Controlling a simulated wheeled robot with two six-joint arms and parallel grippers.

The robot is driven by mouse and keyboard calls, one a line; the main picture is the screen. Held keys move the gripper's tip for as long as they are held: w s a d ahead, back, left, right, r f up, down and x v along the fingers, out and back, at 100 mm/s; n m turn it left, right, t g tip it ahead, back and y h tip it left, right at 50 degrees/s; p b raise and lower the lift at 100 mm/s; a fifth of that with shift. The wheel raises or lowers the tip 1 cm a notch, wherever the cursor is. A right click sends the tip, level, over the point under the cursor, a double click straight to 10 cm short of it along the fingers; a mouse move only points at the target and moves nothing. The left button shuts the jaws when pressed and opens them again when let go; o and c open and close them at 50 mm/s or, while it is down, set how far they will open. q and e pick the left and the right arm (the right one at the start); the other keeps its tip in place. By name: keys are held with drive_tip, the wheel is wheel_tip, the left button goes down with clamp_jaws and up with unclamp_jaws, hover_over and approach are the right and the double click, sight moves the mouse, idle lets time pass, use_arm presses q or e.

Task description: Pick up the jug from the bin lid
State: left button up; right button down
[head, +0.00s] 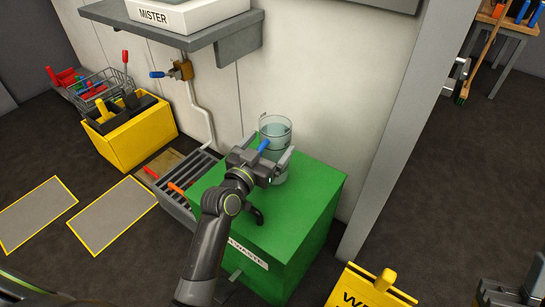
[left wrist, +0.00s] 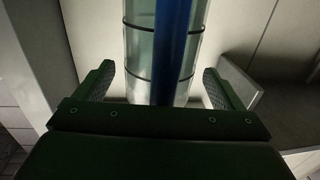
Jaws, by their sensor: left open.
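The jug (head: 275,130) is a clear, upright cylinder with a blue handle, standing on the green bin's lid (head: 314,183) near the wall. In the left wrist view the jug (left wrist: 143,72) fills the upper middle, with dark bands around it and the blue handle (left wrist: 172,50) running upright in front. My left gripper (head: 271,165) is open at the jug's near side. Its two fingers stand apart on either side of the handle in the wrist view, with no visible grip. The gripper hides part of the jug. A grey and black part at the lower right edge may be my right gripper (head: 508,289).
A shelf (head: 190,32) with a white "MISTER" box juts from the wall above left. A valve and pipe run below it. A slatted grey tray (head: 187,182) adjoins the bin's left side. A yellow sign (head: 368,288) stands in front right.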

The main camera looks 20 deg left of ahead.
use_arm(q)
clamp_jaws()
drive_tip(key=shift+r, duration=0.15)
idle(0.5)
